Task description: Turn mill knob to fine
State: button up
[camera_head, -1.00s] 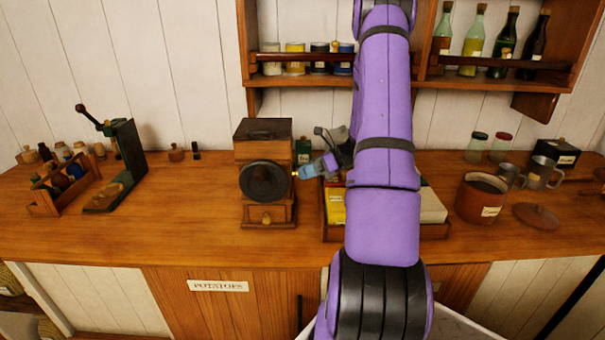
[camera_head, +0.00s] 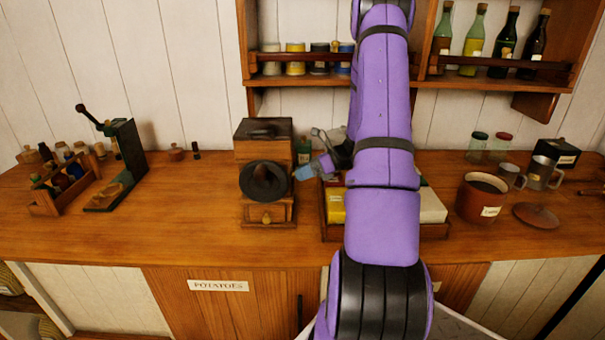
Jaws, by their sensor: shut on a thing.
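The mill (camera_head: 264,143) is a wooden box with a small drawer at its base, standing on the counter left of my arm. A large dark round wheel or knob (camera_head: 264,181) sits on its front face. My gripper (camera_head: 304,173) is at the mill's right side, its blue-grey fingertips close to the right edge of the dark round part. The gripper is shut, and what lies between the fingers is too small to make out. No fine or coarse marking can be read.
A low wooden tray (camera_head: 334,231) with yellow and pale boxes lies under my arm. Left are a bottle rack (camera_head: 45,205) and a green-black cranked device (camera_head: 128,150). Right are a brown pot (camera_head: 482,198) and metal mugs. A shelf (camera_head: 300,80) hangs above.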

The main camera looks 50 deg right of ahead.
jog(key=shift+s+a+n+t+h, duration=0.1)
jog(key=shift+n+t+h, duration=0.75)
jog(key=shift+n, duration=0.9)
jog(key=shift+w+d+n+t+h, duration=0.1)
jog(key=shift+n+t+h, duration=0.75)
jog(key=shift+n, duration=0.95)
jog(key=shift+s+a+n+t+h, duration=0.1)
jog(key=shift+n+t+h, duration=0.75)
jog(key=shift+n, duration=0.9)
jog(key=shift+t, duration=0.25)
jog(key=o, duration=0.9)
